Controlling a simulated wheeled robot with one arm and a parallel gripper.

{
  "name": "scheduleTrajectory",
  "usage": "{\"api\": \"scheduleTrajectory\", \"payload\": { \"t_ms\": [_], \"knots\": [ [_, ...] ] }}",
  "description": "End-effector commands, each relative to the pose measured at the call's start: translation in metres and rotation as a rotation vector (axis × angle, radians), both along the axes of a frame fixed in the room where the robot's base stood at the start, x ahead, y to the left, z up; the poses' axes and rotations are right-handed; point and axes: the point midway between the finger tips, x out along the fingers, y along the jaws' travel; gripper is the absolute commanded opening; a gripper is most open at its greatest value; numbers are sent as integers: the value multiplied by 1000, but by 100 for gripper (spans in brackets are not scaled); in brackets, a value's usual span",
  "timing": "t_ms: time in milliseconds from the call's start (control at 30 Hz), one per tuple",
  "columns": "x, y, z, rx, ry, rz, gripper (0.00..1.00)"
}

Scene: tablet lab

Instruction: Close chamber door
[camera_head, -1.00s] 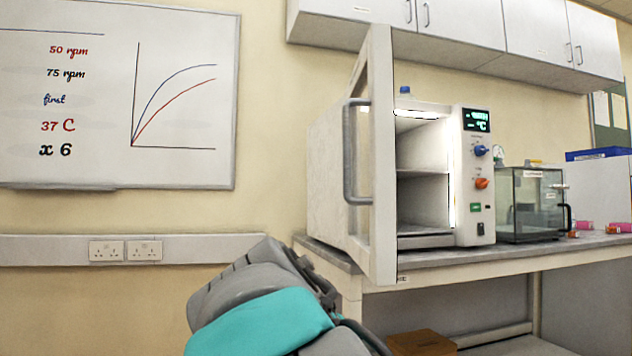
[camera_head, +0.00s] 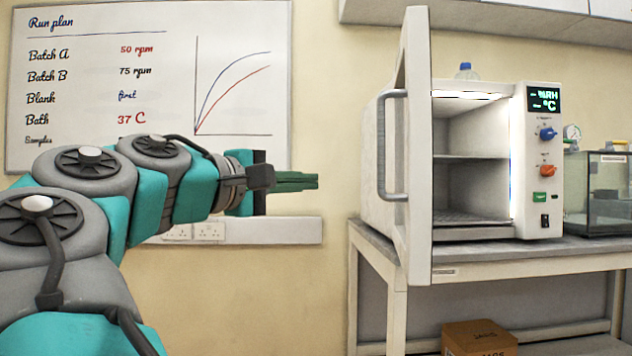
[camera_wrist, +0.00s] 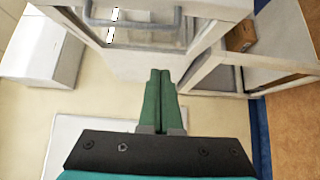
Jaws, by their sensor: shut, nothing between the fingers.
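The chamber (camera_head: 470,165) is a white cabinet on the bench, with a lit interior and a shelf inside. Its door (camera_head: 417,150) stands wide open, swung out towards me and seen nearly edge-on. A grey bar handle (camera_head: 383,145) is on the door's left face. My gripper (camera_head: 316,181) is shut and empty, with green fingers pointing right, left of the door handle and apart from it. In the wrist view the closed fingers (camera_wrist: 161,75) point towards a pale panel, and a grey handle bar (camera_wrist: 115,20) shows near the top.
The chamber stands on a grey-topped bench (camera_head: 480,257). A glass-sided box (camera_head: 603,195) stands to its right, and a bottle (camera_head: 465,71) is on top of the chamber. A cardboard box (camera_head: 478,338) is below the bench. The space between my gripper and the door is clear.

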Motion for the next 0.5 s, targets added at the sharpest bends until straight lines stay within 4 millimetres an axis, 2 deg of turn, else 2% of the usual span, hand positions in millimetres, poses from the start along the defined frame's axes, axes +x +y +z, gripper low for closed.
{"api": "scheduleTrajectory", "payload": {
  "t_ms": [400,500],
  "knots": [
    [55,-62,-1,3,3,-4,0],
    [53,-75,0,2,-1,-3,0]
  ]
}}
